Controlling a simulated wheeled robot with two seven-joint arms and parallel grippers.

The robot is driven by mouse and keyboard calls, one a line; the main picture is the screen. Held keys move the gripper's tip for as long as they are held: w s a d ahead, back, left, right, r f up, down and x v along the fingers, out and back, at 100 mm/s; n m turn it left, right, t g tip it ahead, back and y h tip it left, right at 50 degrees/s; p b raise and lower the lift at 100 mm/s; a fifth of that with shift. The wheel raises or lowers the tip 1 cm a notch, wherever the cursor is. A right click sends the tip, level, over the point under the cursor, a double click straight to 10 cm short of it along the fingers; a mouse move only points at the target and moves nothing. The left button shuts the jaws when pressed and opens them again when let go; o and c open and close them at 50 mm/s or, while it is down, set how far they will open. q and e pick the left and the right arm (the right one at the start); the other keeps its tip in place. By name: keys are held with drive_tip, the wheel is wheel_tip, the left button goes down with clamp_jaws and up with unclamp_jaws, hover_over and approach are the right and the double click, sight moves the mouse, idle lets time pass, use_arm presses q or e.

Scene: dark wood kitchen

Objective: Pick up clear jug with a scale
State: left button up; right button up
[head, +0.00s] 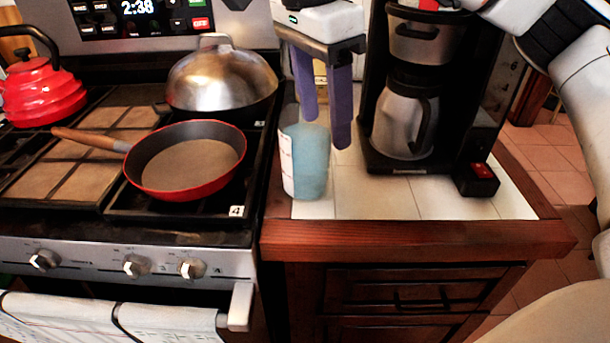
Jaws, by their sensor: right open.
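The clear jug (309,170) with a scale stands upright on the tiled counter, near its left edge beside the stove. It looks pale blue and see-through, with a white marked strip on its left side. My right gripper (325,134) is above the jug, pointing down with its two purple fingers apart. The left finger is over the jug's top and the right finger hangs at the jug's right side. I cannot tell whether either finger touches it. Nothing is held. My left gripper is not in view.
A coffee maker (408,115) stands close to the right of the gripper. On the stove at left are a red pan (188,163), a wok with a metal lid (222,78) and a red kettle (38,88). Bare tiles (405,197) lie in front of the coffee maker.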

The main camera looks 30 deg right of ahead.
sight(329, 176)
wheel_tip(329, 176, down, 2)
drive_tip(key=shift+f+b, duration=0.1)
drive_tip(key=shift+b, duration=0.45)
drive_tip(key=f, duration=0.3)
drive_tip(key=d+f, duration=0.1)
drive_tip(key=f, duration=0.5)
drive_tip(key=shift+s+d+f, duration=0.15)
drive_tip(key=shift+s+f, duration=0.05)
drive_tip(key=shift+f, duration=0.15)
drive_tip(key=shift+c, duration=0.4)
drive_tip(key=shift+r, duration=0.15)
clamp_jaws()
